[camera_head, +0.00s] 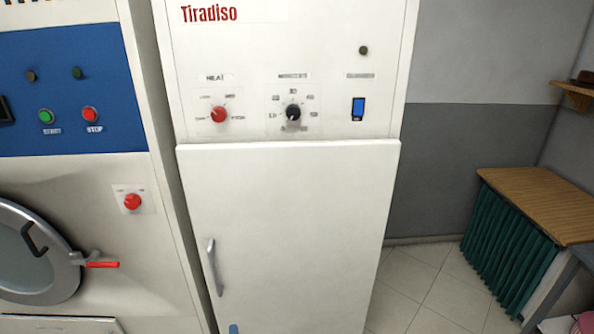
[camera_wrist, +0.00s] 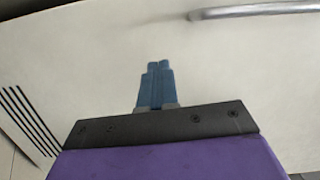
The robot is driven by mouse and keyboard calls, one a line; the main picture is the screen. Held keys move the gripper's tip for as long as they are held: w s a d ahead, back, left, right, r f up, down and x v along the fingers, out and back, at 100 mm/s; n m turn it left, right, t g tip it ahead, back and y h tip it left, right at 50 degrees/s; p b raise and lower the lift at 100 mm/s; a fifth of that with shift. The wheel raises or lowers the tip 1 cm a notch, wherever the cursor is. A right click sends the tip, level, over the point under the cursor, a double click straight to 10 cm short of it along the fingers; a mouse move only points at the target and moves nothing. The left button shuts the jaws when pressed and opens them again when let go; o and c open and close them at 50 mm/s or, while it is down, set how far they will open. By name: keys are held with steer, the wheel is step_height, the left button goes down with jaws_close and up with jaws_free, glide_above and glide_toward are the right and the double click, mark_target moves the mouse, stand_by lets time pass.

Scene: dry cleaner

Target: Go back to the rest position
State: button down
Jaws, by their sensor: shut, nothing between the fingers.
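My gripper (camera_wrist: 159,66) is shut and empty, its two blue fingers pressed together in the wrist view. In the head view only a small blue tip of my gripper (camera_head: 233,328) shows at the bottom edge, below the door handle. The white "Tiradiso" cabinet (camera_head: 290,215) stands in front of me and its door looks closed. Its metal handle (camera_head: 214,267) is on the left side of the door. The handle also shows at the top right of the wrist view (camera_wrist: 262,11), apart from the fingers.
A washing machine (camera_head: 75,185) with a round door (camera_head: 68,270) and red lever (camera_head: 102,264) stands close on the left. A wooden-topped table with a green curtain (camera_head: 510,240) stands at the right. Tiled floor (camera_head: 415,280) is clear between cabinet and table.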

steer(key=w+d+r+n+g, duration=0.1)
steer(key=w+d+r+n, duration=0.1)
steer(key=w+d+r, duration=0.1)
steer(key=w+d+r+n+g+h, duration=0.1)
steer(key=w+d+r+n, duration=0.1)
steer(key=w+d+r, duration=0.2)
steer(key=w+d+r+n+g, duration=0.2)
steer(key=w+d+r, duration=0.2)
steer(key=w, duration=0.1)
steer(key=shift+w+d+r+h+b, duration=0.1)
steer(key=shift+d+r+h+b, duration=0.05)
steer(key=shift+d+h+b, duration=0.25)
steer(key=s+d+r+n+g+h, duration=0.1)
steer(key=d+r+g+h, duration=0.1)
steer(key=d+r, duration=0.65)
steer(key=s+d+r+n+g+h+b, duration=0.15)
steer(key=s+d+r+g, duration=0.35)
steer(key=s+d+r, duration=0.75)
steer(key=s+d+r+n+g, duration=0.1)
steer(key=s+r+n+g, duration=0.1)
steer(key=s, duration=1.2)
steer(key=s+d+r+n+g, duration=0.1)
steer(key=s+r+g, duration=0.1)
steer(key=s, duration=1.2)
steer(key=s+d+r+n+g, duration=0.2)
steer(key=s+r+g, duration=0.1)
steer(key=s, duration=1.1)
steer(key=shift+s+n+g+b, duration=0.25)
steer(key=shift+n+g+b, duration=0.05)
steer(key=shift+n+g, duration=0.1)
